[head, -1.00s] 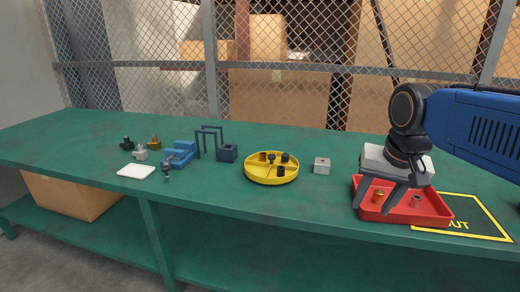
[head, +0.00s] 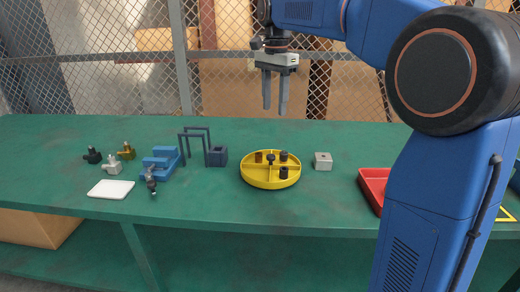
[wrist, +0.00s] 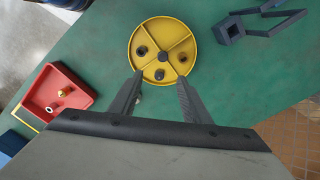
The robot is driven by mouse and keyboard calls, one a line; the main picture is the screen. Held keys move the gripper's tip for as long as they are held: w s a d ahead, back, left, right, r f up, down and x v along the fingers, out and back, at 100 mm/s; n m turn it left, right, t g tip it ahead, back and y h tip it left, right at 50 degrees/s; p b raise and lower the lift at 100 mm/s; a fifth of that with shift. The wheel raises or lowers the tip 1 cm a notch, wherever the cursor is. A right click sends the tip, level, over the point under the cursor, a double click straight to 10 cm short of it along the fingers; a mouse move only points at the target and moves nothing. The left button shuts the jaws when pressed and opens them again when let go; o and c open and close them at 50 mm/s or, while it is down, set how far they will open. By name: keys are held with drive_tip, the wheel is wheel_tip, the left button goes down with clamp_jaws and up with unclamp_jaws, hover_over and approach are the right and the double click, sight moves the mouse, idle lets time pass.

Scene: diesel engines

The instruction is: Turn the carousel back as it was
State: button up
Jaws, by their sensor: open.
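The carousel is a round yellow tray (head: 270,181) with dividers, on the green bench. It also shows in the wrist view (wrist: 140,28). Dark cylindrical parts (head: 284,172) sit in some of its compartments, and a dark knob stands at its middle. My gripper (head: 275,110) is open and empty, pointing down above and behind the carousel, well clear of it. In the wrist view its two fingers (wrist: 156,88) lie just below the carousel's edge, with nothing between them.
A grey block (head: 323,161) stands right of the carousel. A dark blue holder with a frame (head: 216,156) and a blue fixture (head: 160,165) stand left. A white pad (head: 111,189) and small fittings (head: 113,165) lie farther left. A red tray (head: 373,188) is partly hidden by my arm.

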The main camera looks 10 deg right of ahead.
approach(271, 156)
wheel_tip(271, 156, down, 8)
drive_tip(key=shift+w+f, duration=0.1)
drive_tip(key=shift+f, duration=0.05)
idle(0.6)
drive_tip(key=shift+c, duration=0.3)
clamp_jaws()
